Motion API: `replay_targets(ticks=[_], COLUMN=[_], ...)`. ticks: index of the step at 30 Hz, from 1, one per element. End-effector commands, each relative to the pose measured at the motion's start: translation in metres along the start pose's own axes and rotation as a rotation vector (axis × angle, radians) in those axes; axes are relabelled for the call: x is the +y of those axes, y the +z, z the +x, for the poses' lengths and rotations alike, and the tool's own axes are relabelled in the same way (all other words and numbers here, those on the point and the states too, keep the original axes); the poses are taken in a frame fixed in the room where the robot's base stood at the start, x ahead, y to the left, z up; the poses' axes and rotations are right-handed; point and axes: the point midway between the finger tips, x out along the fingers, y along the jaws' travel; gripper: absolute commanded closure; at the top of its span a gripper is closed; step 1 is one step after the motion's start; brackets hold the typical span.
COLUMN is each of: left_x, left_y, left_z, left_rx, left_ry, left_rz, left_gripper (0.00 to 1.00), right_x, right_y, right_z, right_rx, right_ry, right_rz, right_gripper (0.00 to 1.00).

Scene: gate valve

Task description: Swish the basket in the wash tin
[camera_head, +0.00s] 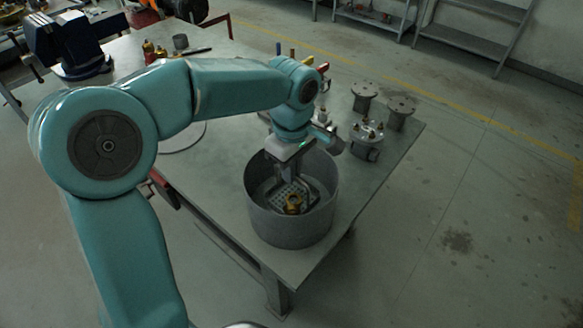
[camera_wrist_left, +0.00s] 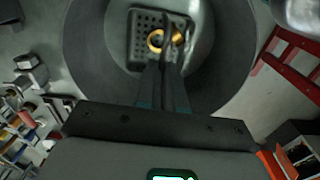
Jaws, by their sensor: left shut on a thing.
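The wash tin (camera_head: 291,226) is a round grey metal tub near the front corner of the table. The basket (camera_head: 283,190), a small perforated tray, is inside the tin with a brass ring (camera_head: 293,204) in it. In the left wrist view the basket (camera_wrist_left: 147,22) and the yellow ring (camera_wrist_left: 155,41) show beyond my fingers. My left gripper (camera_head: 291,178) reaches down into the tin from above, shut on the basket's handle; the fingers partly hide the handle in the wrist view (camera_wrist_left: 165,70). I cannot tell whether the basket touches the tin's floor. My right gripper is not in view.
Several grey flanged metal parts (camera_head: 364,92) stand on the table (camera_head: 225,180) right of and behind the tin. The table's front edge runs close to the tin.

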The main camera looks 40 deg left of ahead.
Motion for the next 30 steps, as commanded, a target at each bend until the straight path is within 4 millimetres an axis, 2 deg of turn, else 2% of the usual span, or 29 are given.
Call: replay_targets(ticks=[7,22,30], left_x=[0.0,0.0,0.0], left_y=[0.0,0.0,0.0], left_z=[-0.007,0.007,0.004], left_rx=[0.0,0.0,0.0], left_ry=[0.001,0.0,0.001], left_rz=[0.0,0.0,0.0], left_gripper=[1.0,1.0,1.0], right_x=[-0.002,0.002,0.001], right_y=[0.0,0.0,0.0], right_z=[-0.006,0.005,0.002], right_rx=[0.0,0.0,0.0], right_ry=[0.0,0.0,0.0], right_rz=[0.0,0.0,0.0], right_gripper=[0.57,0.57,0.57])
